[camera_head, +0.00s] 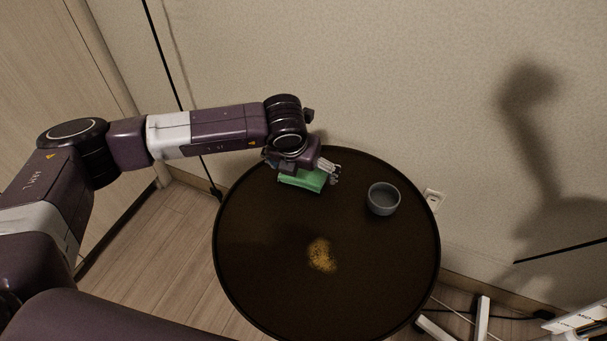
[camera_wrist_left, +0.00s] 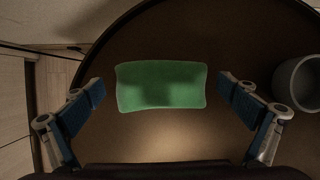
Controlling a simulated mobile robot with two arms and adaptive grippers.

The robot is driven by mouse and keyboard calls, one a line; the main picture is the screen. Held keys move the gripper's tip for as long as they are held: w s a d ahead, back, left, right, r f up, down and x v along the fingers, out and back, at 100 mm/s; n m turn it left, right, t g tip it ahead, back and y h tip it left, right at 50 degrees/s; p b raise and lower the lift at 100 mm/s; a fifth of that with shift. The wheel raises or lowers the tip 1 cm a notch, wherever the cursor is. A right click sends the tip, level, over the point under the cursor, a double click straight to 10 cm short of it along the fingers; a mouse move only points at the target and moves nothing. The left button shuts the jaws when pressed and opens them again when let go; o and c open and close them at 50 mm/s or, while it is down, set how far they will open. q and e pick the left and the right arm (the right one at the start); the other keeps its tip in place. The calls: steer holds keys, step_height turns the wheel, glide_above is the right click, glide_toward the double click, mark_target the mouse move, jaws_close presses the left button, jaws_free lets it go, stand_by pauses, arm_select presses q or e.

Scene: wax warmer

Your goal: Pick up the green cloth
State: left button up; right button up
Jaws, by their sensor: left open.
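The green cloth (camera_head: 303,180) lies on the dark round table (camera_head: 250,270) near its far left edge. It also shows in the left wrist view as a folded, roughly rectangular pad (camera_wrist_left: 160,86). My left gripper (camera_head: 308,176) is over the cloth in the head view, and hides part of it. In the left wrist view the left gripper (camera_wrist_left: 160,92) is open, with one finger on each side of the cloth. Gaps show between the fingers and the cloth's short ends. My right gripper is not in view.
A grey bowl (camera_head: 383,199) stands on the table to the right of the cloth, and beside the right finger in the left wrist view (camera_wrist_left: 299,82). A patch of yellowish crumbs (camera_head: 322,256) lies mid-table. The front of the table is clear. A wall stands behind the table.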

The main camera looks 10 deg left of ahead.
arm_select(q)
steer(key=c, duration=1.2)
steer(key=shift+r, duration=0.1)
step_height(320, 180, up, 9)
steer(key=shift+r, duration=0.45)
steer(key=o, duration=0.4)
steer(key=c, duration=0.3)
arm_select(e)
steer(key=shift+s+d+f, duration=0.1)
steer(key=shift+s+f, duration=0.15)
steer(key=shift+f, duration=0.1)
arm_select(q)
steer(key=shift+s+d, duration=0.1)
arm_select(e)
steer(key=shift+s, duration=0.1)
